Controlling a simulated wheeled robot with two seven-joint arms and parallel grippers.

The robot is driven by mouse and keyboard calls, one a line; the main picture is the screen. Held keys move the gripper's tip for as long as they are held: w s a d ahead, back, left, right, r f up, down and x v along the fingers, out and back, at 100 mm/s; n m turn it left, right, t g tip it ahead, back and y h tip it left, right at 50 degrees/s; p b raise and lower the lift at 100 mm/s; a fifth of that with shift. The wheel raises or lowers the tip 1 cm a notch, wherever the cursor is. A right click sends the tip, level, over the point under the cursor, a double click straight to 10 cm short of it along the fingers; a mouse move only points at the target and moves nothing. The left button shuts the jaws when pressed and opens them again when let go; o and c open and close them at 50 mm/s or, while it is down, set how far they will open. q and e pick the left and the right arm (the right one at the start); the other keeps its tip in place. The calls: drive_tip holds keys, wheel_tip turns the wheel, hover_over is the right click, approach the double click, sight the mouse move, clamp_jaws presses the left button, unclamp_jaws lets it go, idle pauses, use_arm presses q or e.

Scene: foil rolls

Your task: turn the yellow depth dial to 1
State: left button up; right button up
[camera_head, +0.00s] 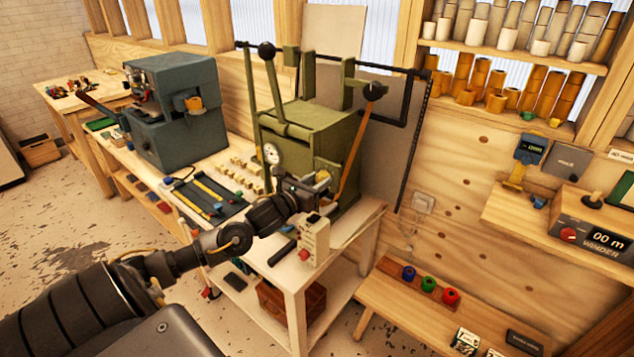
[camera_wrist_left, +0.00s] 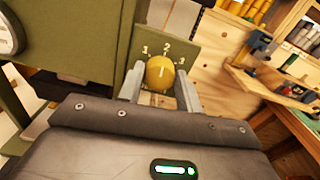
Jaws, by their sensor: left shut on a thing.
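The yellow depth dial (camera_wrist_left: 160,73) is on a green plate of the press, with the numbers 1, 2 and 3 around its top. A pale line on the dial's face points roughly up, near the 2. My left gripper (camera_wrist_left: 160,88) is shut on the dial, one finger on each side. In the head view my left gripper (camera_head: 312,187) reaches the front of the green press (camera_head: 325,135), and only a little yellow shows there. My right gripper is in neither view.
A round white gauge (camera_head: 271,153) is on the press, left of my gripper. A cream box (camera_head: 314,240) stands at the workbench's near corner. A blue-grey machine (camera_head: 175,115) stands further left. A low bench (camera_head: 400,300) holds colored rolls at right.

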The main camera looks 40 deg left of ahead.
use_arm(q)
drive_tip(key=n, duration=0.5)
drive_tip(key=shift+a+f+n, duration=0.1)
drive_tip(key=shift+n, duration=1.9)
drive_tip(key=o, duration=1)
